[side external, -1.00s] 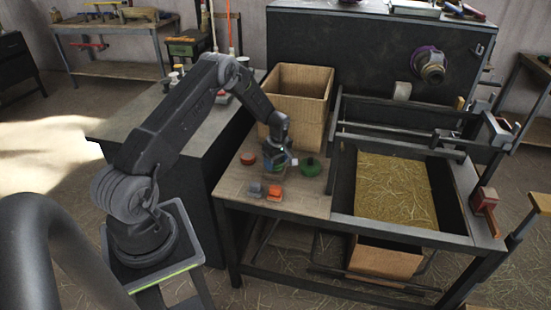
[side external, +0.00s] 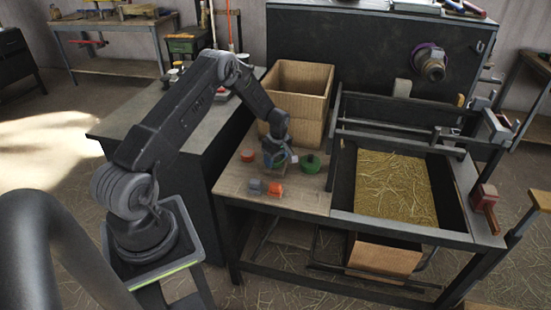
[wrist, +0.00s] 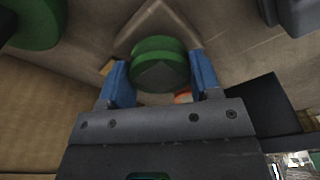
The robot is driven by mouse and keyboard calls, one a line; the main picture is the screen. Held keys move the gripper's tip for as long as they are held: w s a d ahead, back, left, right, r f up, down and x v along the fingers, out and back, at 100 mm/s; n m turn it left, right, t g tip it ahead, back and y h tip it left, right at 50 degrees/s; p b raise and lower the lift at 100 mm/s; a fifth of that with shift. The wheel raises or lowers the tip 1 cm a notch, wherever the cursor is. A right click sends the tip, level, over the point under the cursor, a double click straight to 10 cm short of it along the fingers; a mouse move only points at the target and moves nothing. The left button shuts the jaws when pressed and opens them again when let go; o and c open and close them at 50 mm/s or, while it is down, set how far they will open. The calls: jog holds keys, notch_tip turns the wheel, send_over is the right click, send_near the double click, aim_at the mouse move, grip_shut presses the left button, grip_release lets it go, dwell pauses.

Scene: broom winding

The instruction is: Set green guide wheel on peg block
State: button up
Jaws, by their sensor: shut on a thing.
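In the wrist view, a green guide wheel (wrist: 160,64) sits between the two blue fingers of my gripper (wrist: 160,82), which is shut on it. In the side view my gripper (side external: 277,160) is low over the wooden tabletop, and the wheel is mostly hidden by it. A larger green round piece (side external: 311,163) stands just right of my gripper; it also shows in the wrist view (wrist: 32,22). I cannot tell the peg block for certain. Small grey (side external: 254,186) and orange (side external: 276,190) pieces lie in front of my gripper.
A red round piece (side external: 248,155) is left of my gripper. A tall open cardboard box (side external: 298,92) stands close behind. To the right is a framed bed of straw (side external: 395,190). The front tabletop (side external: 300,203) has some bare room.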

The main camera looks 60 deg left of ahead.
aim_at(278, 160)
jog(key=shift+f, duration=0.6)
jog(key=o, duration=0.7)
jog(key=shift+w+d+r, duration=0.1)
jog(key=shift+d+r, duration=0.1)
jog(key=shift+r, duration=1.6)
jog(key=shift+s+d+r, duration=0.1)
jog(key=shift+d+r, duration=0.15)
jog(key=shift+r, duration=1.6)
jog(key=shift+w+d+r, duration=0.1)
jog(key=shift+d+r, duration=0.1)
jog(key=shift+r, duration=1.6)
jog(key=shift+r, duration=0.1)
